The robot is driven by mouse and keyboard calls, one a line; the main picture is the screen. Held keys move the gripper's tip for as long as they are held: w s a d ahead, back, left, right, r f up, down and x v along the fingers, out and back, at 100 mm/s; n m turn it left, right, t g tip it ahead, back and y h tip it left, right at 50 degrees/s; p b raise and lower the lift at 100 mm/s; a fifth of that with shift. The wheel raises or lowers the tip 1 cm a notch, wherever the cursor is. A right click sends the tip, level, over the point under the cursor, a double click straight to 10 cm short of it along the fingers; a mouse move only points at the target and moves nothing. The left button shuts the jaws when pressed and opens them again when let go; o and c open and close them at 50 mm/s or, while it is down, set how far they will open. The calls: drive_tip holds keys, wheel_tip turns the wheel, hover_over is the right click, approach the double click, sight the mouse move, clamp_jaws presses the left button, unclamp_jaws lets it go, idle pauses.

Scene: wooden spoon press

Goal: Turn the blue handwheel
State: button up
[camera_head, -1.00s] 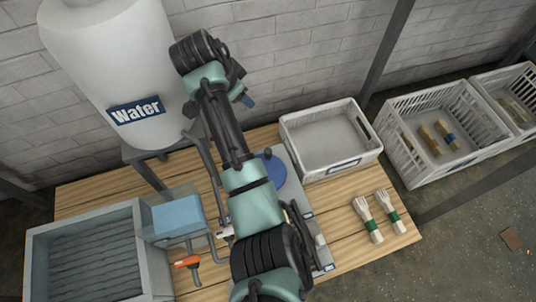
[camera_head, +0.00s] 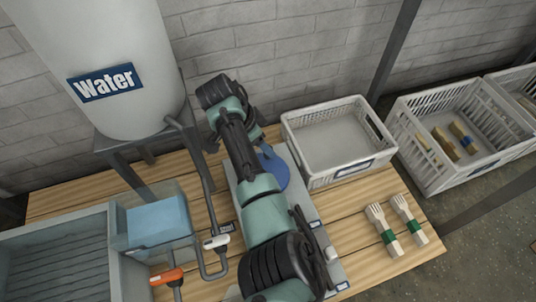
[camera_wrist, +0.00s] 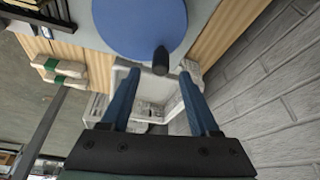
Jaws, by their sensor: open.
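The blue handwheel (camera_head: 274,168) lies on a grey plate on the wooden table in the head view, partly hidden by my arm. In the wrist view its flat blue disc (camera_wrist: 138,22) fills the top middle, with a dark knob (camera_wrist: 160,60) at its edge. My gripper (camera_wrist: 159,72) is open, with its two blue fingers pointing toward the wheel. The knob appears in line with the gap between the fingertips, and I cannot tell whether it is within their reach. The fingers are not clear in the head view.
A white crate (camera_head: 373,164) stands right of the handwheel. Two bundles of wooden forks (camera_head: 385,238) lie at the front right.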

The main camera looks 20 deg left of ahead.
drive_tip(key=shift+b+x, duration=1.4)
drive_tip(key=shift+x, duration=0.9)
drive_tip(key=shift+c, duration=0.4)
clamp_jaws()
